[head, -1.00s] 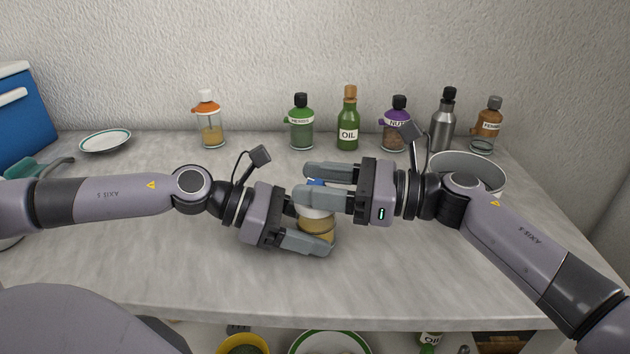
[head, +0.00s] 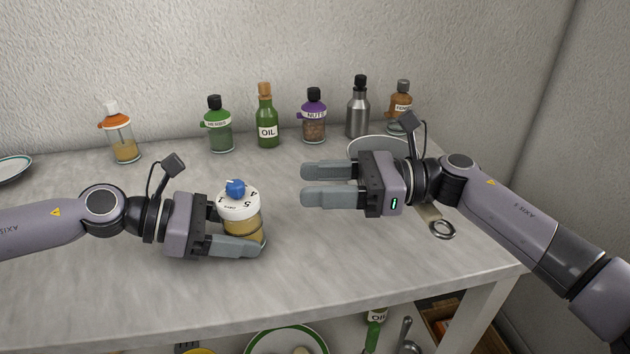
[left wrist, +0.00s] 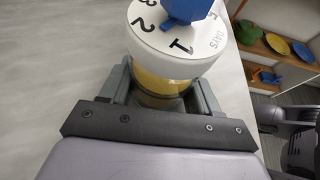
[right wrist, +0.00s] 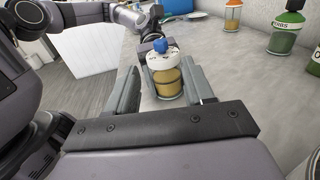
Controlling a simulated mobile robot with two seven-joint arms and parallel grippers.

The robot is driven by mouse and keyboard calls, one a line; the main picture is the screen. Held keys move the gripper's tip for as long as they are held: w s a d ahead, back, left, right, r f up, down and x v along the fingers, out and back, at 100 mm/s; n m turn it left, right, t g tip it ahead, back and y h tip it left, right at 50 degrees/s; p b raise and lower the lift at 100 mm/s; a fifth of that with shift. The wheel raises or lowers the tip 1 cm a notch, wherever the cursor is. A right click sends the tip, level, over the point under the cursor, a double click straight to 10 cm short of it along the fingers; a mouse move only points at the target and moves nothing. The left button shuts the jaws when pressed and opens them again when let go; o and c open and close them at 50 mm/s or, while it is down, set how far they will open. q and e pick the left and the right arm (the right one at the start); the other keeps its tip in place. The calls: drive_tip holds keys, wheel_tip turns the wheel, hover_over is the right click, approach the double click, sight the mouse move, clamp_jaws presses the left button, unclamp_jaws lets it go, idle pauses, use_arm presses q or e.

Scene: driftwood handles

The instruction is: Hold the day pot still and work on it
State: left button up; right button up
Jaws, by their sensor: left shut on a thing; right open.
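The day pot (head: 241,222) is a clear jar with tan contents and a white lid marked with numbers and "DAYS". A blue knob (head: 235,188) sits on top of the lid. The pot stands upright on the worktop. My left gripper (head: 238,240) is shut around the jar below the lid; the left wrist view shows the lid (left wrist: 178,40) above both fingers. My right gripper (head: 328,184) is open and empty, to the right of the pot and apart from it. In the right wrist view the pot (right wrist: 168,80) shows beyond and between the open fingers.
A pale bowl (head: 366,143) is behind my right gripper. The front middle worktop is clear.

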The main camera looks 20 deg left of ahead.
drive_tip(key=shift+a, duration=0.1)
drive_tip(key=m+t, duration=0.9)
drive_tip(key=t, duration=0.5)
approach(230, 183)
drive_tip(key=shift+f+x, duration=0.15)
drive_tip(key=shift+x, duration=2.75)
drive_tip(key=shift+f+x, duration=0.15)
drive_tip(key=shift+x, duration=2.8)
drive_tip(key=shift+w, duration=0.15)
clamp_jaws()
